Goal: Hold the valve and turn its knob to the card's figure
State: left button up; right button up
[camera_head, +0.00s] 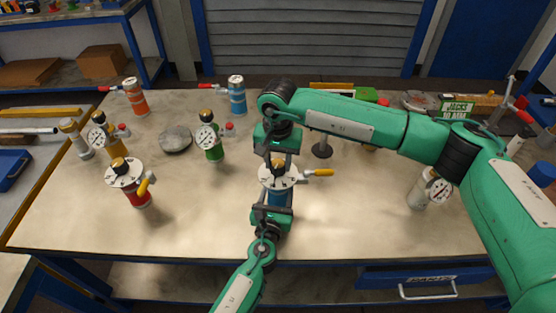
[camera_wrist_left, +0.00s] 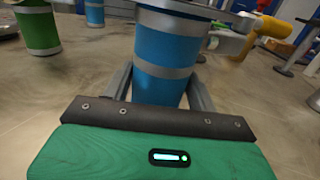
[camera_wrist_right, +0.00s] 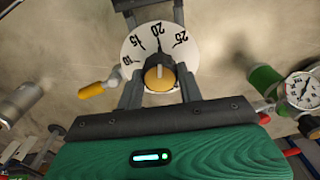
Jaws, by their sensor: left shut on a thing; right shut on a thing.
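The valve is a blue can-shaped body (camera_wrist_left: 163,62) with grey bands, a white dial (camera_head: 268,177) on top and a yellow-handled lever (camera_head: 319,172) at its side. It stands upright near the table's middle. My left gripper (camera_head: 275,208) is shut around the blue body from the near side. My right gripper (camera_head: 279,163) comes from above and is shut on the orange knob (camera_wrist_right: 159,77). In the right wrist view the dial shows 10, 15, 20 and 25, and the knob's dark mark points near 20. I cannot clearly make out a figure card.
Other dial-topped vessels stand on the left: a red one (camera_head: 137,193) and a green one (camera_head: 212,147). A grey one (camera_head: 419,192) stands at right. A green sign (camera_head: 457,110) is at the back right. The front of the table is clear.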

aim_at(278, 163)
jog(key=m, duration=0.3)
jog(key=shift+m, duration=2.2)
jog(key=o, duration=1)
notch_tip(278, 163, up, 12)
